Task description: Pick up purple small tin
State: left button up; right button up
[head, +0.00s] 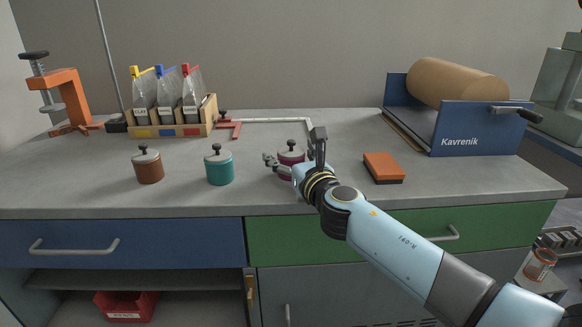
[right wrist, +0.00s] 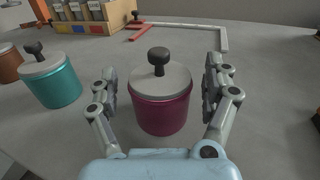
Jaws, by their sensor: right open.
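The purple small tin (right wrist: 161,108) has a grey lid with a black knob and stands upright on the bench. In the head view the purple tin (head: 291,157) is partly hidden by my right gripper (head: 293,158). In the right wrist view my right gripper (right wrist: 162,95) is open, with one finger on each side of the tin and a visible gap on both sides. A teal tin (head: 219,167) and a brown tin (head: 147,167) of the same form stand to the left. My left gripper is not in view.
An orange sponge block (head: 383,167) lies right of my right gripper. A wooden rack (head: 165,130) with several pouches, a red-and-white frame tool (head: 270,121) and an orange clamp (head: 66,98) stand behind. A blue Kavrenik roll holder (head: 457,127) is at the back right.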

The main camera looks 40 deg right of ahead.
jog(key=c, duration=1.4)
jog(key=shift+r, duration=0.2)
